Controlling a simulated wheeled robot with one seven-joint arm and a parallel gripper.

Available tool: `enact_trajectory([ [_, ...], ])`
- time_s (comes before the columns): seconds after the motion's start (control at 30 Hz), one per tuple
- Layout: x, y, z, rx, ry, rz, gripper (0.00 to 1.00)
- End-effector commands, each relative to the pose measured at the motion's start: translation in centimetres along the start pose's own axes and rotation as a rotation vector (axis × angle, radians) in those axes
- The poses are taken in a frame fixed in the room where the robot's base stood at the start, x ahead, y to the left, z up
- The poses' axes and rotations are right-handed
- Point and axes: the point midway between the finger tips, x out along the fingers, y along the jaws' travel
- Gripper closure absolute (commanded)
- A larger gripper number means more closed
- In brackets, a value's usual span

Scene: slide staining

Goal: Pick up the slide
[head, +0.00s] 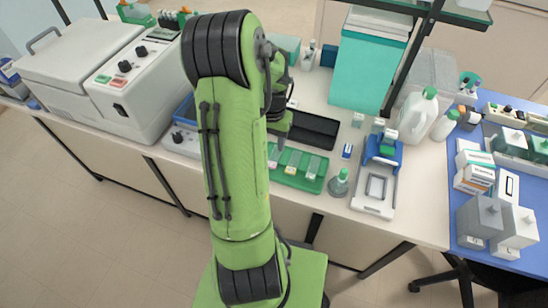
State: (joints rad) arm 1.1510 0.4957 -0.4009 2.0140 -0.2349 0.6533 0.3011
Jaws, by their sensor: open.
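A green tray (304,184) lies on the bench in front of a black tray (312,129). Several pale slides lie side by side in the green tray, among them one slide (292,162) near the middle and one slide (313,166) to its right. Which slide the task means, I cannot tell. My gripper (281,143) is over the left back part of the green tray, pointing down. It is open, and I see nothing held in it. My arm hides the left end of the tray, and the gap between fingertips and slides is unclear.
A small bottle (339,183) stands right of the green tray, near the bench's front edge. Beyond it is a blue and white device (376,186). A large teal-fronted box (367,68) stands behind. A white machine (129,82) stands at left. Little bench is free around the tray.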

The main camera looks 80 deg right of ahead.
Motion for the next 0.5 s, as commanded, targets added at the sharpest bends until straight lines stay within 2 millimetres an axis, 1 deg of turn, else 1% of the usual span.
enact_trajectory([
  [0.03, 1.3, 0.1, 0.1, 0.001, -0.004, 0.002, 0.53],
  [0.1, 2.4, 0.0, 0.1, 0.001, -0.003, 0.001, 0.53],
  [0.23, 3.8, 0.0, 0.1, 0.0, -0.002, 0.0, 0.53],
  [0.4, 7.0, 0.0, 0.2, 0.0, -0.003, 0.001, 0.53],
  [0.5, 8.1, -0.1, 0.2, 0.0, -0.001, -0.001, 0.53],
])
